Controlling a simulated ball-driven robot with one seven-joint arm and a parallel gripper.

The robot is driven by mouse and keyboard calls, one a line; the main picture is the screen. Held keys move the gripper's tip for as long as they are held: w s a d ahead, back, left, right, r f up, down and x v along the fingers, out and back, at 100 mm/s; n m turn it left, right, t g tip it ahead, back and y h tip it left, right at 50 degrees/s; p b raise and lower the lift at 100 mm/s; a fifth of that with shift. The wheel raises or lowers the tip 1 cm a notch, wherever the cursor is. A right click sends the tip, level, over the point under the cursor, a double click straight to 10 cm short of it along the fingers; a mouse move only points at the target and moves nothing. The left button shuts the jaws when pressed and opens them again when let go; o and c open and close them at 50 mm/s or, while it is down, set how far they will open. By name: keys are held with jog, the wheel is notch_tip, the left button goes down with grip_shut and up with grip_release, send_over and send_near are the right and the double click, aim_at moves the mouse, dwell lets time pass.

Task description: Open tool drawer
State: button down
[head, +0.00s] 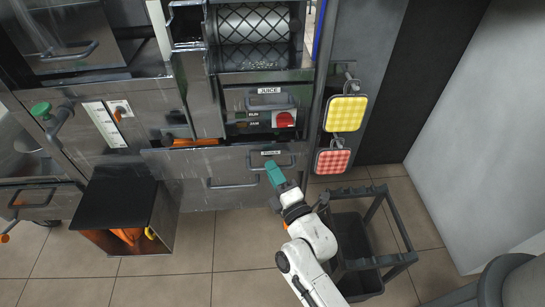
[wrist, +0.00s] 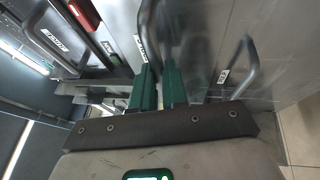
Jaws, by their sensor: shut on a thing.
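The tool drawer (head: 205,162) is a wide grey metal front low in the press cabinet. It stands partly pulled out, and a gap with something orange shows behind its top edge at the left. A small white label (head: 271,153) sits above its bar handle (head: 287,162). My gripper (head: 273,172), with teal fingers, is at this handle. In the wrist view the handle bar (wrist: 149,22) runs down between the teal fingers (wrist: 158,85), which are shut on it. The fingers hide part of the handle.
The juice drawer (head: 262,105) and a red knob (head: 285,119) are above. Another handle (head: 232,184) is below. Yellow (head: 345,113) and red (head: 332,161) checked pads hang at right. A dark cart (head: 385,262) stands close right of my arm. An open box (head: 118,205) stands left; floor between is clear.

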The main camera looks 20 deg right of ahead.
jog(key=s+a+p, duration=0.2)
jog(key=s+p, duration=0.2)
jog(key=s, duration=0.4)
jog(key=s+a+p, duration=0.3)
jog(key=s+p, duration=0.1)
jog(key=s, duration=0.5)
jog(key=shift+s+a+p, duration=0.25)
jog(key=shift+a+p, duration=0.1)
jog(key=shift+p, duration=0.05)
jog(key=c, duration=1.9)
grip_release()
jog(key=shift+s+a, duration=0.2)
jog(key=shift+s, duration=0.3)
jog(key=o, duration=0.8)
jog(key=shift+w+d, duration=0.1)
jog(key=shift+c, duration=0.2)
